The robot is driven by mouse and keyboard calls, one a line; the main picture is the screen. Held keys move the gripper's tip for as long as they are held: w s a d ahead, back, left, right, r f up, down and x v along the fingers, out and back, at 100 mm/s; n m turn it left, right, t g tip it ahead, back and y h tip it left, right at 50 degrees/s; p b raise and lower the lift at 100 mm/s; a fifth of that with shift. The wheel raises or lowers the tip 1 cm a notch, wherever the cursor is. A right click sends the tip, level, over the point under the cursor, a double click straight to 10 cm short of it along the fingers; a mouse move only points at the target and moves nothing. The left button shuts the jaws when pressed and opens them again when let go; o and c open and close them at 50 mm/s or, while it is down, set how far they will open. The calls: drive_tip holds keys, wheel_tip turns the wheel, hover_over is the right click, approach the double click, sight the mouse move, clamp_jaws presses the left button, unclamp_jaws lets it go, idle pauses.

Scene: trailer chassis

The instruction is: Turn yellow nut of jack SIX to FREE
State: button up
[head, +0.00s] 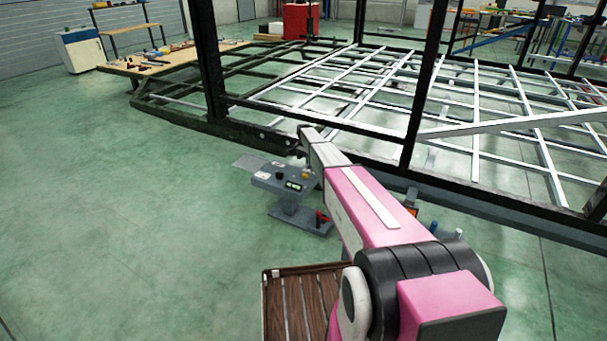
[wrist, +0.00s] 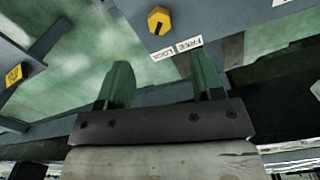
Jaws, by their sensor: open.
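A yellow hexagonal nut (wrist: 159,19) with a dark mark on it shows at the top of the wrist view, on a grey surface. Just below it are two small white labels, LOCK (wrist: 163,54) and FREE (wrist: 190,44). The mark seems to slant to the lower left, on the LOCK side. My gripper (wrist: 161,74) is open and empty, its two green fingers apart from the nut and below it in the picture. The jack's number cannot be read. In the head view my arm hides the gripper and the nut.
A yellow tag (wrist: 13,75) sits on a grey part at the left of the wrist view, its text unclear. In the head view a grey control stand (head: 284,182) is left of my arm, near the black chassis frame (head: 245,133). Green floor is clear at left.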

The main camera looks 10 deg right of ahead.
sight(304, 175)
wheel_tip(304, 175, down, 11)
drive_tip(key=shift+s+r, duration=0.1)
drive_tip(key=shift+r, duration=0.1)
idle(0.3)
drive_tip(key=c, duration=0.9)
